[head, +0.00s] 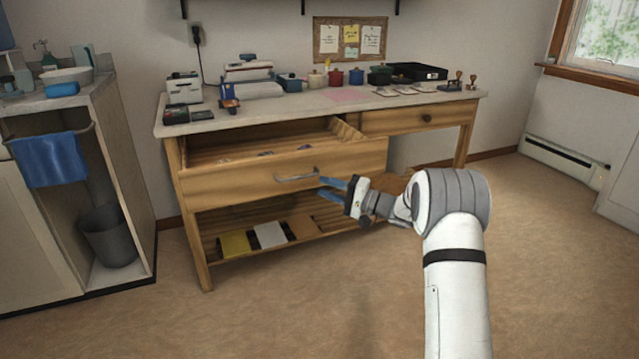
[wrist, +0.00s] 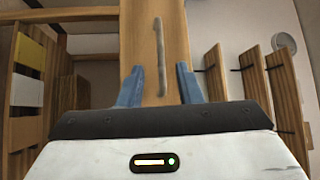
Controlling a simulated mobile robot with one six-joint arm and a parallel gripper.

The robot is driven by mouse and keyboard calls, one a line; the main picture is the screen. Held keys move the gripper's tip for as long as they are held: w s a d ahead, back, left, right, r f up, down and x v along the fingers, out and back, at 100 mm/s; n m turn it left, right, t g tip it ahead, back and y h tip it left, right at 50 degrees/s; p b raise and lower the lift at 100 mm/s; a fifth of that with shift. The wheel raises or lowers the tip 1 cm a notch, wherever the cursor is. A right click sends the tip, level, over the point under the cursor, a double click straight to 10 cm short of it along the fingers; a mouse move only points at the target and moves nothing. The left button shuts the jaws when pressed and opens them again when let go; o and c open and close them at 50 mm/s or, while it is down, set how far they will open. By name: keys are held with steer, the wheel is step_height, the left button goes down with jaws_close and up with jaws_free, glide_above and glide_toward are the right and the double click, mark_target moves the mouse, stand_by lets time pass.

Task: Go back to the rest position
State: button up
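My gripper (head: 334,188) is in front of the wooden workbench, close to the bar handle (head: 297,178) of its open left drawer (head: 270,183). In the wrist view, the two blue fingers of my gripper (wrist: 160,85) are spread apart with nothing held between them. The metal handle (wrist: 160,55) shows beyond and between the fingers, on the drawer front (wrist: 146,60), and appears apart from them. The drawer is pulled out, with a few small items inside that are too small to make out.
The bench top (head: 300,112) carries a white machine, several small pots and a black tray (head: 418,71). A slatted lower shelf (head: 325,229) holds yellow and white pads. A sink cabinet with a grey bin (head: 110,240) stands at left. The floor (head: 270,315) in front is clear.

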steer(key=s+a+r+n+g+h+p, duration=0.25)
steer(key=s+r+g+h+p, duration=0.35)
steer(key=s+r+p, duration=1.1)
steer(key=s+d+r+h+p, duration=0.4)
steer(key=s+r+p, duration=0.2)
steer(key=s, duration=0.3)
steer(key=s+d+r+h+p, duration=0.4)
steer(key=s+d+r+p, duration=0.1)
steer(key=s, duration=0.4)
steer(key=s+d+r+t+h+p, duration=0.1)
steer(key=s+d+r+h+p, duration=0.3)
steer(key=s+r+p, duration=0.3)
steer(key=s, duration=0.2)
steer(key=shift+s+d+n+p, duration=0.25)
steer(key=shift+s+n+p, duration=0.1)
